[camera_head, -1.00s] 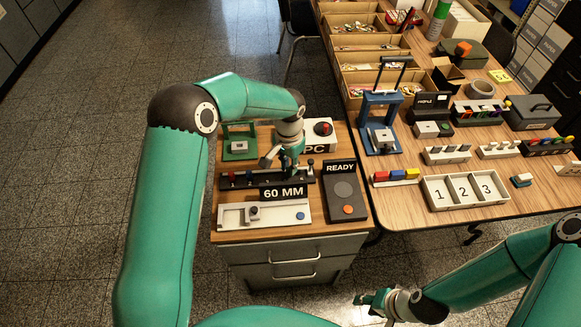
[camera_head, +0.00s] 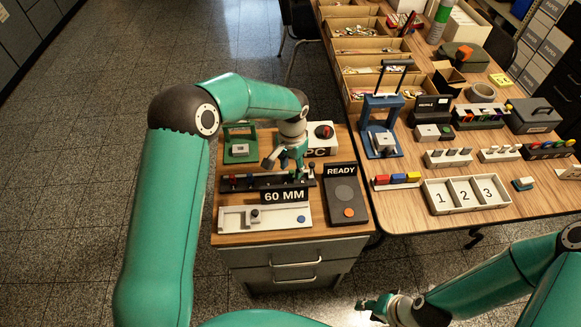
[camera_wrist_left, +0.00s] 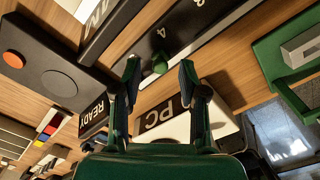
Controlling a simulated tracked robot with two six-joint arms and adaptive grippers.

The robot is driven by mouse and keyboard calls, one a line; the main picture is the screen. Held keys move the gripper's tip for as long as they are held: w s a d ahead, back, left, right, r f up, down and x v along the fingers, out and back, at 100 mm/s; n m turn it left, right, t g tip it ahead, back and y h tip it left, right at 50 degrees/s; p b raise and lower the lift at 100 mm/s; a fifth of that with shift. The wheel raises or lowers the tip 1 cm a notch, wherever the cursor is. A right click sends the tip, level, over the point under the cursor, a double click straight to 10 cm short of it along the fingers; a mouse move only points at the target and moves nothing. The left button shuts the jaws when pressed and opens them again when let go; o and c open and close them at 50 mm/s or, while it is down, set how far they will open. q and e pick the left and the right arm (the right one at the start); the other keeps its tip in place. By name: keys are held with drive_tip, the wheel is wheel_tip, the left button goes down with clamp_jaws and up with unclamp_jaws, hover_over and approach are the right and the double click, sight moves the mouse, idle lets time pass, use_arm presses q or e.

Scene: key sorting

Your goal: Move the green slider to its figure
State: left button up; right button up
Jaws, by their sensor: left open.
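The black slider rail (camera_head: 240,184) lies across the small wooden-topped cabinet, behind the "60 MM" sign. My left gripper (camera_head: 282,162) is open above the right part of the rail. The left gripper hides part of the rail in the head view. My right gripper (camera_head: 376,306) is low at the bottom, away from the cabinet.
A black "READY" panel (camera_head: 357,190) with a grey disc and an orange button is right of the rail. A white box marked "PC" (camera_head: 325,145) and a green stand (camera_head: 239,146) are behind it. A white tray (camera_head: 235,218) lies in front. The larger table (camera_head: 400,222) is at right.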

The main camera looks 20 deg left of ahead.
sight(292, 171)
use_arm(q)
wheel_tip(292, 171, up, 11)
idle(0.4)
drive_tip(key=shift+c, duration=0.3)
